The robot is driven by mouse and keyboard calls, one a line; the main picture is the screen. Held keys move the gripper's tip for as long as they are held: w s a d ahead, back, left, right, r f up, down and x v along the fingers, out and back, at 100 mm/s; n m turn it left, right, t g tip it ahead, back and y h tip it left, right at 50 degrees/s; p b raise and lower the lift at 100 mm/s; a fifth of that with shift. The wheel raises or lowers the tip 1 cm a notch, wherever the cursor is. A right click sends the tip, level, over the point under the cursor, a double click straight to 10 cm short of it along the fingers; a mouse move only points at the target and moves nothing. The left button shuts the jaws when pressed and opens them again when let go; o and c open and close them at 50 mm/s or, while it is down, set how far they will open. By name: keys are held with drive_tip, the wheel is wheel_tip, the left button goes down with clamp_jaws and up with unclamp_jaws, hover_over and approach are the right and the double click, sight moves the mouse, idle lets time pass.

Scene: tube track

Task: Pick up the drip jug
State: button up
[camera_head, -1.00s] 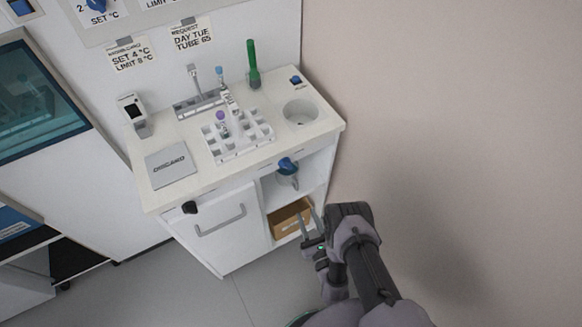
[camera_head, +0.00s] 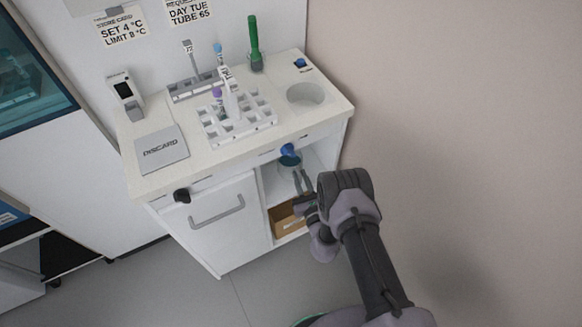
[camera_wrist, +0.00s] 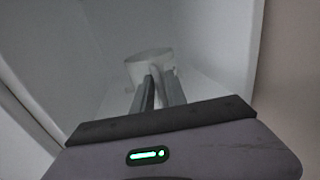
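The drip jug (camera_head: 287,170) is a pale, partly see-through vessel in the upper open compartment of the white cabinet, just below a blue fitting (camera_head: 289,151). In the wrist view, the jug (camera_wrist: 150,62) shows as a pale round body with an upright handle (camera_wrist: 157,82) facing me. My gripper (camera_head: 303,181) is at the front of this compartment, its fingers pointing at the jug. In the wrist view, my gripper (camera_wrist: 158,84) has its two fingers apart, one on each side of the handle. I cannot tell whether they touch it.
A cardboard box (camera_head: 286,219) sits in the lower compartment. The compartment walls are close around my gripper. The countertop (camera_head: 264,143) above holds a white tube rack (camera_head: 238,130), a discard pad (camera_head: 162,150) and a round basin (camera_head: 305,94). A plain wall (camera_head: 450,130) stands to the right.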

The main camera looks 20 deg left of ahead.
clamp_jaws()
idle(1.0)
